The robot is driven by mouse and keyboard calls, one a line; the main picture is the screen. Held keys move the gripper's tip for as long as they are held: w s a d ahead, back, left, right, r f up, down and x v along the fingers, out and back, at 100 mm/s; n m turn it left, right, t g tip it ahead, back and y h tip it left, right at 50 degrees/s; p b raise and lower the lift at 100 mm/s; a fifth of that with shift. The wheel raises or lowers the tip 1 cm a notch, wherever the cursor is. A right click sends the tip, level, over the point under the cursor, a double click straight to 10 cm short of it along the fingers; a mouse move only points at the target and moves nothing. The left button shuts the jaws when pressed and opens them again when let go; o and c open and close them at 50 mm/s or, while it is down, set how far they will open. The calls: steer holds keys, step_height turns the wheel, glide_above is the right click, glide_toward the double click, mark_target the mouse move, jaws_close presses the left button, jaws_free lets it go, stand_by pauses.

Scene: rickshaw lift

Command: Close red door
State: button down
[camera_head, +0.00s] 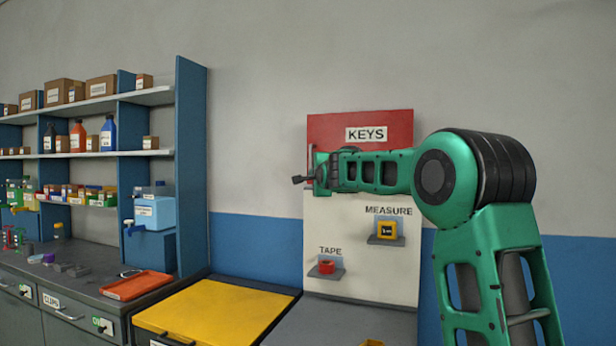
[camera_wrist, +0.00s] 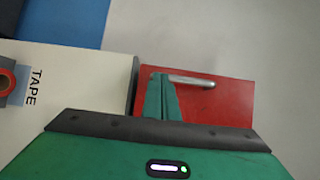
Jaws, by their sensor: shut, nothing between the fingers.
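The red door (camera_head: 345,125), labelled KEYS, is at the top of the white wall board (camera_head: 340,225). In the wrist view the red door (camera_wrist: 215,103) lies beyond my gripper, with a dark edge on its left side. A silver bar handle (camera_wrist: 190,81) is on it. My gripper (camera_head: 300,180) is at the door's left edge, near the lower end of the handle. In the wrist view my gripper's green fingers (camera_wrist: 160,80) are together and empty, tips close to the handle. I cannot tell whether they touch it or how far the door stands open.
Below the door are a yellow tape measure (camera_head: 387,229) on a small shelf and a red tape roll (camera_head: 327,267). A yellow lid (camera_head: 215,310) lies on the counter at lower left. Blue shelving (camera_head: 192,165) with boxes and bottles stands further left.

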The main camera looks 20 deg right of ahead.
steer(key=shift+d+r, duration=0.35)
steer(key=shift+d, duration=0.05)
steer(key=a+v, duration=0.1)
steer(key=v, duration=1.3)
steer(key=s+d+f+n+g, duration=0.3)
steer(key=s+f+n+g, duration=0.15)
steer(key=s+f, duration=0.7)
steer(key=s+d+f+n+g, duration=0.3)
steer(key=s+f+g, duration=0.2)
steer(key=s+f, duration=0.65)
steer(key=s+a+f+n+g+y, duration=0.2)
steer(key=s+a+f+n+g, duration=0.1)
steer(key=s+f, duration=0.6)
steer(key=s+a+f+n+g+y, duration=0.2)
steer(key=s+f+g, duration=0.3)
steer(key=s+f, duration=0.5)
steer(key=s+a+n, duration=0.1)
steer(key=s, duration=0.6)
steer(key=shift+n, duration=0.35)
steer(key=shift+f, duration=0.1)
